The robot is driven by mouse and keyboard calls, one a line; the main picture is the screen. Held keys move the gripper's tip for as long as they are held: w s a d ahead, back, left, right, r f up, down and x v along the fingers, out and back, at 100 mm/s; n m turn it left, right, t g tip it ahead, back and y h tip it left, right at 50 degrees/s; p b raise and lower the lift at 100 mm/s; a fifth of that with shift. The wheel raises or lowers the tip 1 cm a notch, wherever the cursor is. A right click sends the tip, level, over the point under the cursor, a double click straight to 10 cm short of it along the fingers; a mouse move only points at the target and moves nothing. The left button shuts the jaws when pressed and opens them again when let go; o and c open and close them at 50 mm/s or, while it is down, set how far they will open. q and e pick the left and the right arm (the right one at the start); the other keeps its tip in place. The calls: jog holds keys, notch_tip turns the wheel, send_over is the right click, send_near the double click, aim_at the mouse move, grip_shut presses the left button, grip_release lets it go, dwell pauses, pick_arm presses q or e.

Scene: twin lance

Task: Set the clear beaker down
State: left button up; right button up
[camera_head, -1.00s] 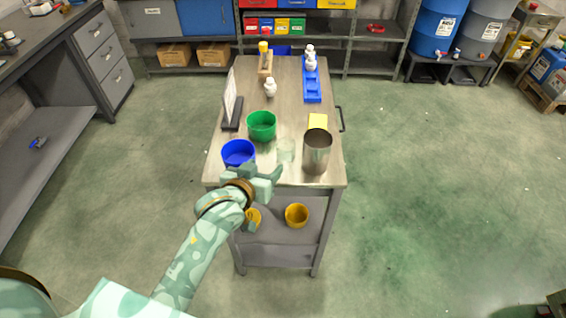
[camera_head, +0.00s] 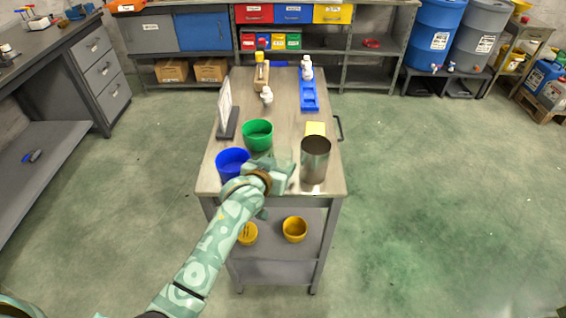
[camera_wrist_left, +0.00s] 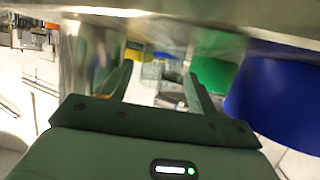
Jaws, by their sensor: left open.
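The clear beaker (camera_head: 284,160) is a pale, see-through shape on the near part of the workbench top (camera_head: 207,180), between the blue bowl and the metal cup. My left gripper (camera_head: 280,172) is right at it and partly hides it in the head view. In the left wrist view the two fingers of my left gripper (camera_wrist_left: 160,72) are spread apart. Pale, see-through shapes show between and beyond them, but I cannot make out the beaker's outline or any contact. My right gripper is not in view.
A blue bowl (camera_head: 233,163) stands just left of my left gripper, with a green bowl (camera_head: 257,134) behind it. A tall metal cup (camera_head: 315,160) stands close on the right.

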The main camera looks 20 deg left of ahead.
aim_at(279, 165)
pick_arm(q)
jog(key=b+x, duration=0.1)
jog(key=x, duration=0.1)
jog(key=b+x, duration=0.1)
jog(key=x, duration=0.1)
jog(key=shift+a+f, duration=0.1)
jog(key=shift+f, duration=0.3)
jog(key=shift+w, duration=0.3)
jog(key=shift+r, duration=0.15)
jog(key=c, duration=0.8)
